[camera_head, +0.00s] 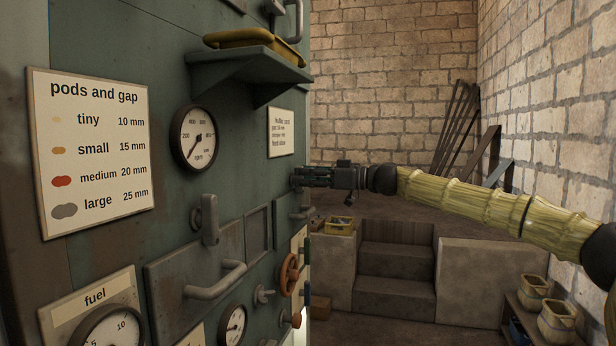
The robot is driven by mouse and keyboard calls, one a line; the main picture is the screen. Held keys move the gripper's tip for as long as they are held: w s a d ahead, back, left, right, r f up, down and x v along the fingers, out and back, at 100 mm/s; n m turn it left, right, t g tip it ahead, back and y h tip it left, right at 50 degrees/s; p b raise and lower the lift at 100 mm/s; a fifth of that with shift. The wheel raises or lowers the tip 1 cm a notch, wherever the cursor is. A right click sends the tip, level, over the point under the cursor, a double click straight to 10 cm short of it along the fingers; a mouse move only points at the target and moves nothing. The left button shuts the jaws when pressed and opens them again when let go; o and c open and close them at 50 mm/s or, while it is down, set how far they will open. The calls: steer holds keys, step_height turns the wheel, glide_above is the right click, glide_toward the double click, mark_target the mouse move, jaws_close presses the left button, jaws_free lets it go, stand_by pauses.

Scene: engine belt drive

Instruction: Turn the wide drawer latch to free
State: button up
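The wide drawer (168,277) is a grey panel low on the green machine front, with a bar handle (218,281) across it. A grey latch (209,220) stands upright at the drawer's top edge, its lever roughly vertical. My gripper (297,178) is at the end of my arm, to the right of the latch and higher in the picture, apart from it. It points left toward the machine's right part. Its fingers are dark and small, so I cannot tell whether they are open, or whether they touch anything.
A shelf (245,65) with a yellow tray (252,38) juts out above. A round gauge (194,138) and a pods sign (92,152) are on the panel. An orange handwheel (289,274) and a small wing knob (263,295) sit low right. Concrete steps (395,265) stand behind.

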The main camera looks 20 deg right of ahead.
jaws_close()
steer(key=shift+m+b, duration=0.35)
steer(key=shift+m, duration=0.05)
steer(key=m+b, duration=0.1)
steer(key=m, duration=0.1)
steer(key=shift+w+d+f+m+b, duration=0.1)
steer(key=shift+w+m+b, duration=0.1)
steer(key=shift+m+b, duration=0.2)
steer(key=m, duration=0.3)
steer(key=shift+w+d+m+b, duration=0.1)
steer(key=shift+m+b, duration=0.2)
steer(key=shift+b, duration=0.1)
steer(key=m, duration=0.5)
steer(key=shift+w+d, duration=0.1)
steer(key=shift+w, duration=0.05)
steer(key=m, duration=0.2)
steer(key=m+p, duration=0.1)
steer(key=m, duration=0.2)
steer(key=shift+d+f+m+p, duration=0.1)
steer(key=shift+f+m+p, duration=0.25)
steer(key=shift+m, duration=0.05)
